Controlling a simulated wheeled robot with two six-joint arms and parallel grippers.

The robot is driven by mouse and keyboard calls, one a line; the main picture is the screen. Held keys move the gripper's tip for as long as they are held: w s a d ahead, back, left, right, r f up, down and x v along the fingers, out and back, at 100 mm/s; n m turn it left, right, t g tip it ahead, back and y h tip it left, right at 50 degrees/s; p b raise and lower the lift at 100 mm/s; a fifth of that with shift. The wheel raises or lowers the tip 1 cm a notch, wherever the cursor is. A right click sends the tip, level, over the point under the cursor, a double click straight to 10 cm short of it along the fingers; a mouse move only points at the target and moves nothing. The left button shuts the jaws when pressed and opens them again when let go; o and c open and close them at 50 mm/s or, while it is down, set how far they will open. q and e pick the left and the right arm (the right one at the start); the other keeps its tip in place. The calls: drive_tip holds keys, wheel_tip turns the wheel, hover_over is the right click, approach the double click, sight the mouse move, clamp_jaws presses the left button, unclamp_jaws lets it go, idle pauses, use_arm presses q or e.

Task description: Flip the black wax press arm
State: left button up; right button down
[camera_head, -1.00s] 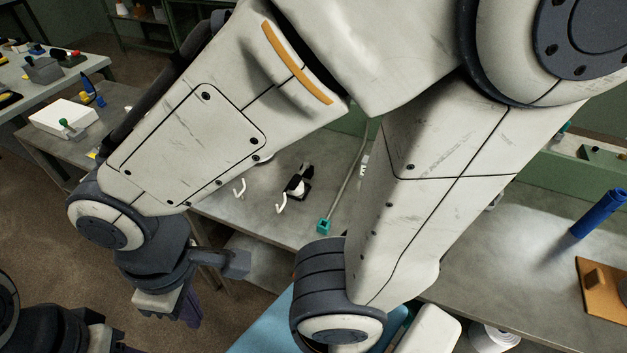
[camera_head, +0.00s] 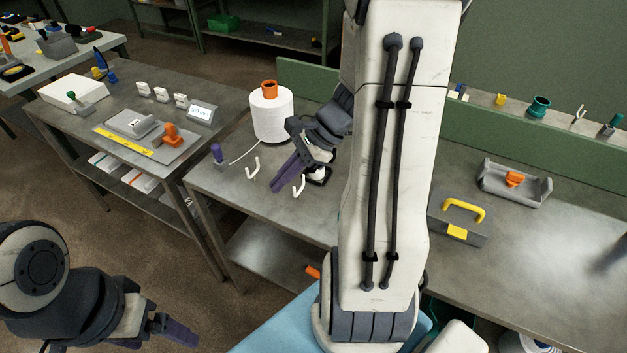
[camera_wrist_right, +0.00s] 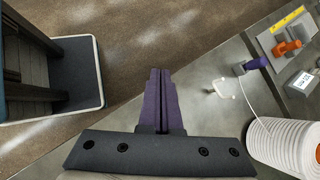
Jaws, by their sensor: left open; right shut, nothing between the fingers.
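The black wax press arm (camera_head: 319,178) is a small black piece with a white part on the middle table, mostly hidden behind my right gripper in the head view. My right gripper (camera_head: 280,178) is over the table beside it, its purple fingers shut and empty, pointing down toward the table's left. I cannot tell whether it touches the press. The shut fingers (camera_wrist_right: 160,88) fill the middle of the right wrist view, where the press does not show. My left gripper (camera_head: 180,330) is open and empty at the lower left, away from the tables.
White hooks (camera_head: 253,169) stand near the table's front edge. A white yarn cone (camera_head: 271,115) with an orange top stands behind them, a purple-topped post (camera_head: 217,154) left. My right arm blocks much of the middle. A grey box with yellow handle (camera_head: 459,218) sits right.

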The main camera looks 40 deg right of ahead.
drive_tip(key=s+d+f+m+t+h+b, duration=0.1)
drive_tip(key=s+d+f+m+t, duration=0.15)
drive_tip(key=d+m, duration=0.5)
drive_tip(key=s+d+f+m+t+h+b, duration=0.1)
drive_tip(key=d+f+m+t+h+b, duration=0.2)
drive_tip(key=d, duration=0.7)
drive_tip(key=shift+m+t+y, duration=0.25)
drive_tip(key=shift+m+y, duration=0.3)
drive_tip(key=shift+y, duration=0.05)
drive_tip(key=x, duration=1)
drive_tip(key=shift+f+p, duration=0.15)
drive_tip(key=shift+p, duration=0.15)
use_arm(q)
wheel_tip(320, 180, down, 4)
drive_tip(key=shift+f, duration=0.25)
use_arm(e)
drive_tip(key=shift+s, duration=0.1)
use_arm(q)
drive_tip(key=shift+r, duration=0.15)
use_arm(e)
drive_tip(key=shift+d, duration=0.1)
